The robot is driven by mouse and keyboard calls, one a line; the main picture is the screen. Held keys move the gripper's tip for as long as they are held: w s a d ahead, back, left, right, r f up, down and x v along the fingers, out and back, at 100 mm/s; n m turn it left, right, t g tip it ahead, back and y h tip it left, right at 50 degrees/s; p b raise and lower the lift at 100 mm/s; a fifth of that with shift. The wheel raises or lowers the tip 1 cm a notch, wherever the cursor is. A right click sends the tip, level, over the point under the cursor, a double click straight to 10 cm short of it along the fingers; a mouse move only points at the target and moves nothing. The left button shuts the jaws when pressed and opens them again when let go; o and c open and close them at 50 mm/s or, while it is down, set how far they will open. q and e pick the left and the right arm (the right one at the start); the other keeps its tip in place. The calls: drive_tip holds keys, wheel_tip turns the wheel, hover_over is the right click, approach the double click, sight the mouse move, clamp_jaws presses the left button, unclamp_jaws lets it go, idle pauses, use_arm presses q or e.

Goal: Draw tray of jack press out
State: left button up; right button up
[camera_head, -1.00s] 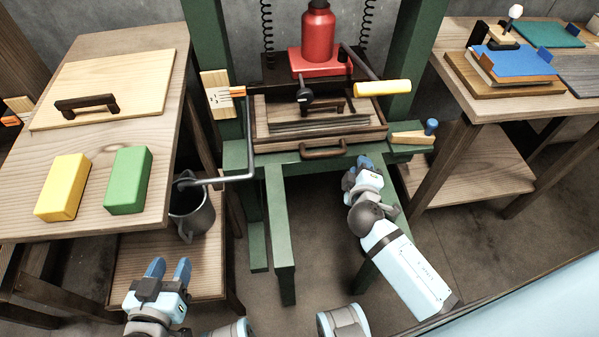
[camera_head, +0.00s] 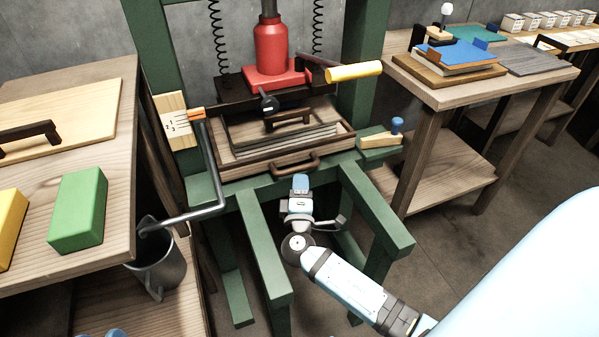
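The wooden tray (camera_head: 238,168) sits in the green jack press (camera_head: 357,60), with a brown bar handle (camera_head: 295,166) on its front. A grey layered stack (camera_head: 285,141) with a dark handle lies in the tray. The red jack (camera_head: 271,50) stands above it on a red plate, with a yellow-gripped lever (camera_head: 354,71). My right gripper (camera_head: 300,183) is just below and in front of the tray handle; its blue fingers overlap in this view, and contact cannot be told.
A bent grey bar (camera_head: 212,175) hangs at the press's left side. A left table holds a green block (camera_head: 79,209) and a yellow block (camera_head: 8,228). A grey mug (camera_head: 158,267) stands below. A wooden piece with a blue knob (camera_head: 381,139) lies right of the tray.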

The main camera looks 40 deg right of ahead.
sight(300, 168)
use_arm(q)
drive_tip(key=shift+s+d+r+t+h+b, duration=0.1)
drive_tip(key=shift+d+r+t+h+b, duration=0.15)
drive_tip(key=shift+r, duration=0.35)
drive_tip(key=shift+d+r+t+h+b, duration=0.1)
drive_tip(key=shift+r+t+h, duration=0.2)
drive_tip(key=shift+r, duration=0.25)
use_arm(e)
drive_tip(key=w+d, duration=0.1)
drive_tip(key=w, duration=0.1)
drive_tip(key=w+d, duration=0.3)
drive_tip(key=w, duration=0.1)
drive_tip(key=shift+d+f, duration=0.15)
drive_tip(key=shift+f, duration=0.15)
clamp_jaws()
